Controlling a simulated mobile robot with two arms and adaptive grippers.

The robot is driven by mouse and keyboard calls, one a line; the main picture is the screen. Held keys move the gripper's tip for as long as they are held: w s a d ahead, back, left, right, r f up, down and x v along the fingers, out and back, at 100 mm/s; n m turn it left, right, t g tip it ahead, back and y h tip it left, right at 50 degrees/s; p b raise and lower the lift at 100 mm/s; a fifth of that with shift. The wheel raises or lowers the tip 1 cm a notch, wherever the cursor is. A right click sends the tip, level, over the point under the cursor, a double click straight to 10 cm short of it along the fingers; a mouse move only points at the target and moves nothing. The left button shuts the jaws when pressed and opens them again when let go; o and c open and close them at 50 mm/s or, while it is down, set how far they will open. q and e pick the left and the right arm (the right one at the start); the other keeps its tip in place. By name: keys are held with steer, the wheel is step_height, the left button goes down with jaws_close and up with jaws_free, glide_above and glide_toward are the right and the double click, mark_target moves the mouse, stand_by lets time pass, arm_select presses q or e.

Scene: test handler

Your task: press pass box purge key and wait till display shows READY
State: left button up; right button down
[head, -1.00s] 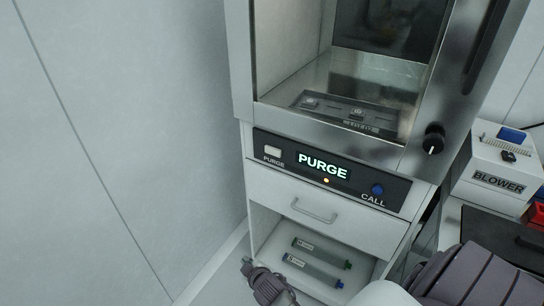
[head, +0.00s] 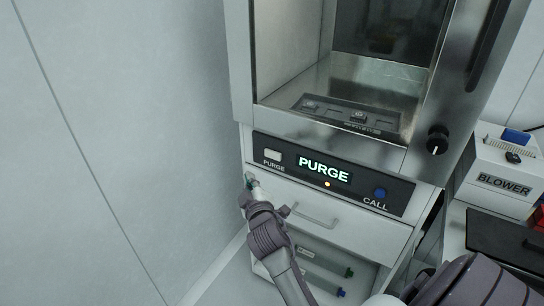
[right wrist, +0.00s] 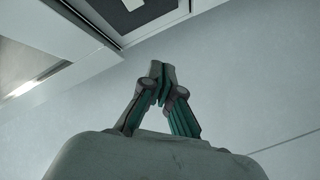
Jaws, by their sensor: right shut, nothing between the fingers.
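The pass box has a dark control panel (head: 340,178) below its chamber. The pale PURGE key (head: 273,155) sits at the panel's left end. The display (head: 324,169) reads PURGE in lit letters, and a small amber lamp (head: 327,184) glows below it. My right gripper (head: 250,181) is just below the panel's left end, under the key and apart from it. In the right wrist view my right gripper (right wrist: 161,80) has its fingertips together with nothing between them. The key also shows there as a pale patch (right wrist: 133,4) at the top. My left gripper is not in view.
A blue CALL button (head: 380,194) is at the panel's right end. A drawer with a handle (head: 315,216) lies below, over an open shelf with cylinders. A black knob (head: 437,139) is at the right. A BLOWER box (head: 502,183) stands farther right. A bare wall (head: 120,130) is at left.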

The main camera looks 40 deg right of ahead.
mark_target(268, 154)
steer(key=shift+w+d, duration=0.55)
steer(key=shift+d, duration=0.8)
steer(key=shift+w+d, duration=0.6)
steer(key=shift+d, duration=0.75)
steer(key=shift+w+d, duration=0.55)
steer(key=shift+d, duration=0.8)
steer(key=shift+w+d+p, duration=0.15)
steer(key=shift+d+p, duration=0.25)
steer(key=shift+w+d, duration=0.2)
steer(key=shift+d, duration=0.25)
steer(key=shift+s+a, duration=0.35)
steer(key=shift+a, duration=0.5)
